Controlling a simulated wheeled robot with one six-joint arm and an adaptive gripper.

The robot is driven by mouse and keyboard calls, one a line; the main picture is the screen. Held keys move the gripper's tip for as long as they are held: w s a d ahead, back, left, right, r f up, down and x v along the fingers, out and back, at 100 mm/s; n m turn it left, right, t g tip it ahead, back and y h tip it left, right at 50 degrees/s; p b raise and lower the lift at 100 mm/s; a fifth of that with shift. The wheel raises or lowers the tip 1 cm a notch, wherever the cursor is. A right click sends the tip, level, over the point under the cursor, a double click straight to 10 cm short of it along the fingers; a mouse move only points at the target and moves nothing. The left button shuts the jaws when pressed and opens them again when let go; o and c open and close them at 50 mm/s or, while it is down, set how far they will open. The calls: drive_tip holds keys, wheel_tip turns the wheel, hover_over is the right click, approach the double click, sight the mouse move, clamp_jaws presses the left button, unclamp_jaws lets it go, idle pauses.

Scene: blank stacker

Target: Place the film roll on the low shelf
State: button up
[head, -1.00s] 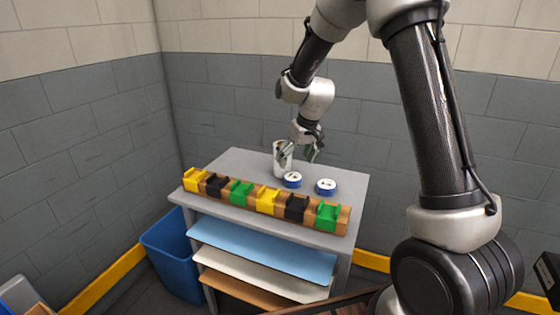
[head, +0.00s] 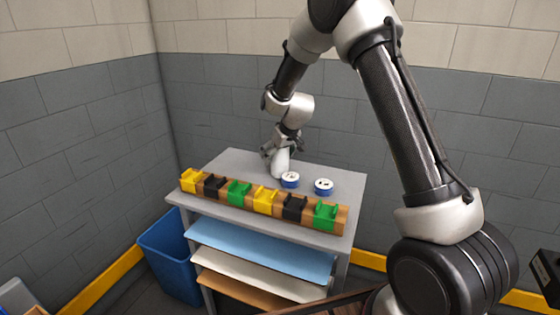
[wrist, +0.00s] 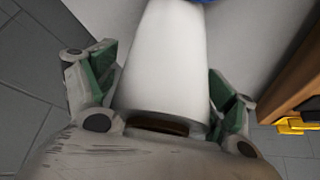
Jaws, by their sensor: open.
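The film roll is a white cylinder (head: 281,165) on the grey table top, beside the blue-and-white tape rolls in the head view. My gripper (head: 279,148) is at its upper part and hides some of it, so I cannot tell if it leans. In the wrist view the white roll (wrist: 165,55) lies between the two green-padded fingers of my gripper (wrist: 160,90). The fingers are open, one on each side of it. Under the table top are a light blue shelf (head: 262,248), a cream one (head: 255,273) and a brown one (head: 235,289) lowest.
Two tape rolls (head: 323,186) stand close right of the film roll. A wooden rack (head: 255,209) with yellow, black and green holders runs along the table's front edge. A blue bin (head: 172,262) stands left of the table. Grey block walls are behind.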

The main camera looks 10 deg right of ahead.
drive_tip(key=shift+s, duration=0.1)
drive_tip(key=c, duration=1.5)
